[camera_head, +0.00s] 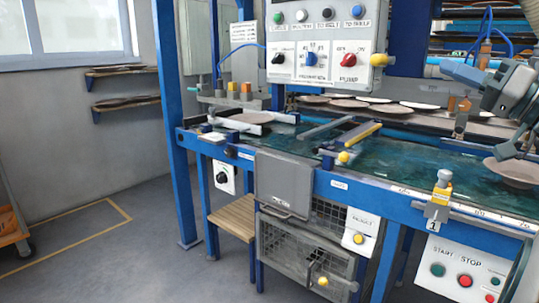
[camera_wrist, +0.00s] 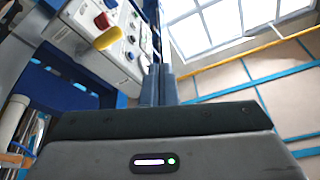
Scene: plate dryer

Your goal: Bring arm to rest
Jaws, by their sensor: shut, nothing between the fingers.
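My gripper (camera_wrist: 158,70) shows in the wrist view with its two fingers together and nothing between them. Behind the fingers the wrist view shows the control panel (camera_wrist: 128,50) at the upper left and a bright window at the upper right. In the head view my arm comes in at the right edge, above the conveyor; the fingertips cannot be made out clearly there. A brown plate (camera_head: 515,174) lies on the conveyor belt (camera_head: 400,162) below my arm. My gripper is apart from the plates.
The blue-framed plate dryer fills the middle and right. Its control panel (camera_head: 325,45) hangs above the belt. More plates (camera_head: 350,103) lie behind. A wooden stool (camera_head: 235,217) stands beneath the left end. Floor at the left is clear, with a cart (camera_head: 12,228) at the edge.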

